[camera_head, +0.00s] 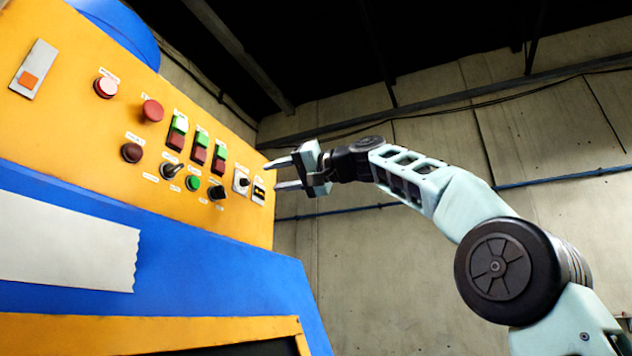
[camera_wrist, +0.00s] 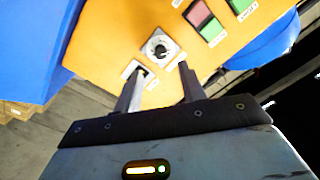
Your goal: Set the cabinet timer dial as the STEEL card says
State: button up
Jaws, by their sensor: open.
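My gripper (camera_head: 273,177) is open and empty, just right of the dial and apart from the panel in the head view. In the wrist view the fingertips (camera_wrist: 158,72) point toward the dial, one on each side below it. No card marked STEEL can be made out.
Several green-and-red switches (camera_head: 200,147), a black knob (camera_head: 217,192), a lever switch (camera_head: 172,170) and red buttons (camera_head: 152,110) are further left. A blank-looking white sheet (camera_head: 65,245) is on the blue front.

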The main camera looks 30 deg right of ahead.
jog(key=b+v, duration=0.3)
jog(key=v, duration=0.7)
jog(key=shift+f, duration=0.1)
